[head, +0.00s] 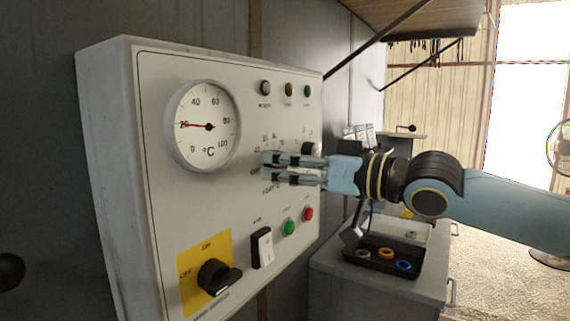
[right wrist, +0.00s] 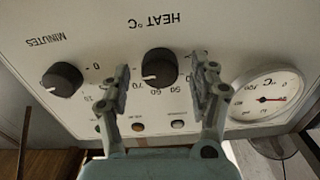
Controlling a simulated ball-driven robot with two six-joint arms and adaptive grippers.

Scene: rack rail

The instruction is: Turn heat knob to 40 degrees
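My left gripper is out of view.
The minutes knob (right wrist: 62,78) is beside the heat knob. A dark tray (head: 362,268) with rings stands on a low cabinet.

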